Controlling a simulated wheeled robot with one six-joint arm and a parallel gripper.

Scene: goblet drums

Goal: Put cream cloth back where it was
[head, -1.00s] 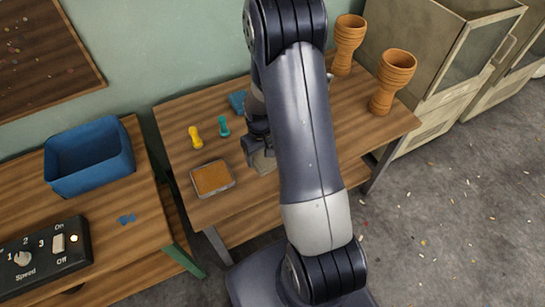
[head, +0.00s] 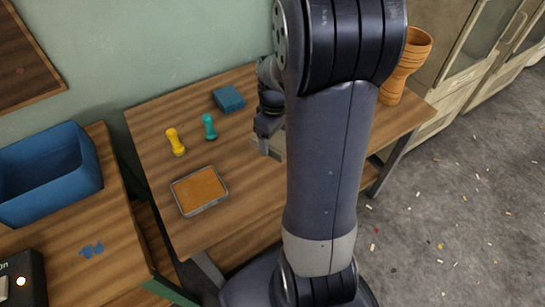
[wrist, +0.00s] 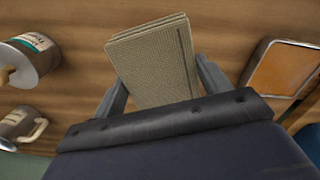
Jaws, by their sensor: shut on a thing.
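The cream cloth (wrist: 155,62) is a folded, woven pad between the two fingers of my gripper (wrist: 160,88) in the wrist view. The gripper is shut on it, and its far end sticks out past the fingers. In the head view my gripper (head: 262,146) is over the middle of the wooden table (head: 240,165). There the cloth (head: 278,148) is only a small pale patch, mostly hidden by my arm. I cannot tell whether it touches the tabletop.
A tray with an orange-brown pad (head: 200,190), yellow (head: 175,142) and teal (head: 209,127) knobbed pieces and a folded blue item (head: 229,98) lie left of my gripper. A goblet drum (head: 405,65) stands at right. The wrist view shows a labelled can (wrist: 38,55) and metal mug (wrist: 20,125).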

